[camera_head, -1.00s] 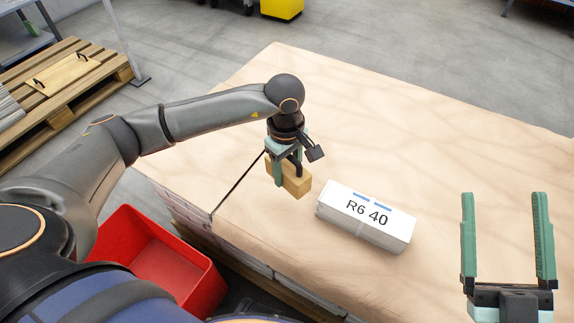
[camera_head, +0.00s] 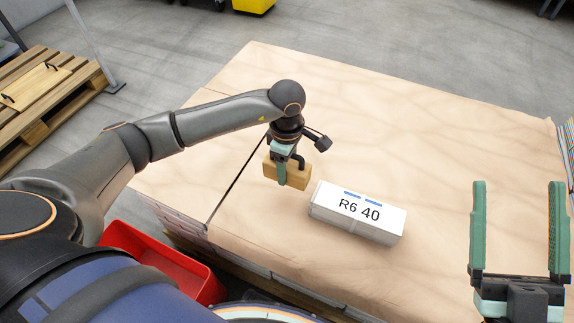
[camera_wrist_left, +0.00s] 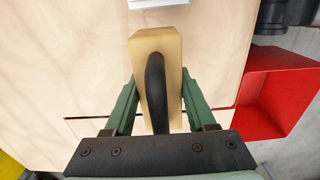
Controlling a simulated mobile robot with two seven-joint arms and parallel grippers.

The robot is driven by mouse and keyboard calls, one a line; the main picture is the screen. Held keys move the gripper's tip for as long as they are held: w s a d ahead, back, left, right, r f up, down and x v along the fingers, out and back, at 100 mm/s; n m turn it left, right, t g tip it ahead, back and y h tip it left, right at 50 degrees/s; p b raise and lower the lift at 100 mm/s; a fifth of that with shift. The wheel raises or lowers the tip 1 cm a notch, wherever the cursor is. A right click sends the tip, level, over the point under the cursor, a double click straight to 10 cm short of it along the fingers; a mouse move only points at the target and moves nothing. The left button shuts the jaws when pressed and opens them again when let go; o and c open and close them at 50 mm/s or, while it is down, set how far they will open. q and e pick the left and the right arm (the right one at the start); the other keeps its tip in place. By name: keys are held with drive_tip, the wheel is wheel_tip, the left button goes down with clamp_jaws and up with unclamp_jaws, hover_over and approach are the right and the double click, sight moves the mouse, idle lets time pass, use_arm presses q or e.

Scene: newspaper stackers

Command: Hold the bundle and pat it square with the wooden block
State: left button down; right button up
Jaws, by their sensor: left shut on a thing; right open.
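The white bundle (camera_head: 357,213), labelled "R6 40" with blue marks on top, lies on the tan sheet. My left gripper (camera_head: 282,178) is shut on the wooden block (camera_head: 298,175), a light wood piece with a black handle, just left of the bundle with a small gap. In the left wrist view the block (camera_wrist_left: 172,50) sits between the green fingers, and a piece of the white bundle (camera_wrist_left: 158,3) shows at the top edge. My right gripper (camera_head: 516,230) is open and empty, to the right of the bundle. The block's underside is hidden.
The tan sheet (camera_head: 420,130) covers a broad stack, with a dark strap across its left part. A red bin (camera_head: 160,262) stands below its front left edge. A wooden pallet (camera_head: 50,110) is at far left. The sheet behind the bundle is clear.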

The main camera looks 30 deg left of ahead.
use_arm(q)
drive_tip(key=shift+f+b, duration=0.4)
drive_tip(key=shift+f, duration=0.2)
drive_tip(key=shift+f+b, duration=0.3)
drive_tip(key=shift+f, duration=0.1)
wheel_tip(320, 180, down, 2)
drive_tip(key=shift+f+b, duration=0.15)
drive_tip(key=shift+b, duration=0.7)
drive_tip(key=shift+f+b, duration=0.6)
drive_tip(key=shift+f, duration=0.2)
use_arm(e)
drive_tip(key=shift+s+a+r+n+y, duration=0.2)
drive_tip(key=shift+s+n+y, duration=0.35)
drive_tip(key=shift+y, duration=0.2)
drive_tip(key=shift+s+a+r+n+y, duration=0.15)
drive_tip(key=shift+s+n+y, duration=0.3)
drive_tip(key=shift+s+y, duration=0.3)
drive_tip(key=shift+s+a+r+n+y, duration=0.1)
drive_tip(key=shift+s+r+n+y, duration=0.1)
drive_tip(key=shift+s+n+y, duration=0.45)
drive_tip(key=shift+o, duration=0.3)
drive_tip(key=shift+w, duration=0.15)
